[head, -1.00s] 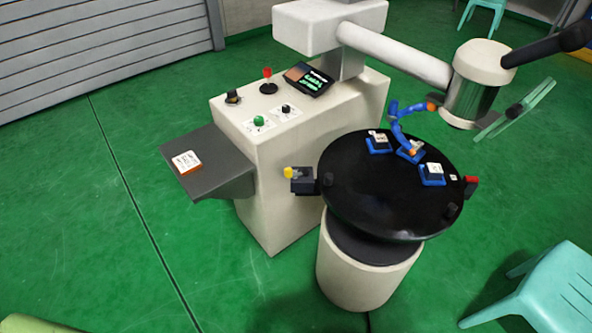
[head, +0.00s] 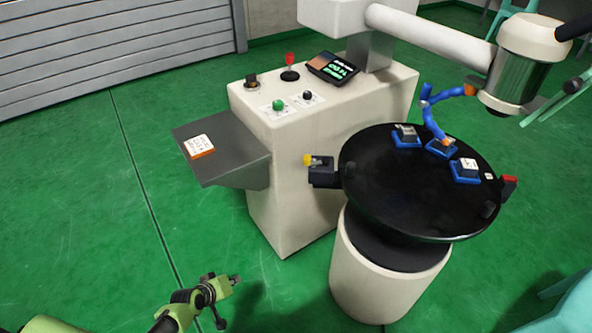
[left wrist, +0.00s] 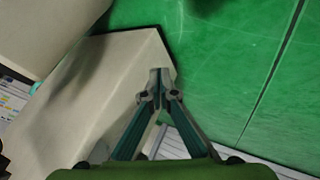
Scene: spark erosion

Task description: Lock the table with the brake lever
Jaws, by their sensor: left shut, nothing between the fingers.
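The round black table (head: 400,205) stands on a pale drum-shaped base. A dark block with a yellow-tipped lever (head: 308,160) sits at its left edge, beside the pale machine cabinet. A small red-topped part (head: 510,181) sits at the table's right rim. My left gripper (head: 234,280) is low at the bottom left, over the green floor, well apart from the table and the yellow-tipped lever. In the left wrist view its fingers (left wrist: 158,85) are shut and empty, in front of the cabinet's pale side and the floor. My right gripper is out of view.
A grey shelf (head: 222,158) with a white-and-orange box (head: 199,146) sticks out from the cabinet's left side. The cabinet top (head: 355,93) carries knobs, a red-topped stick and a screen. Blue fixtures (head: 466,173) sit on the table. The floor at left is clear.

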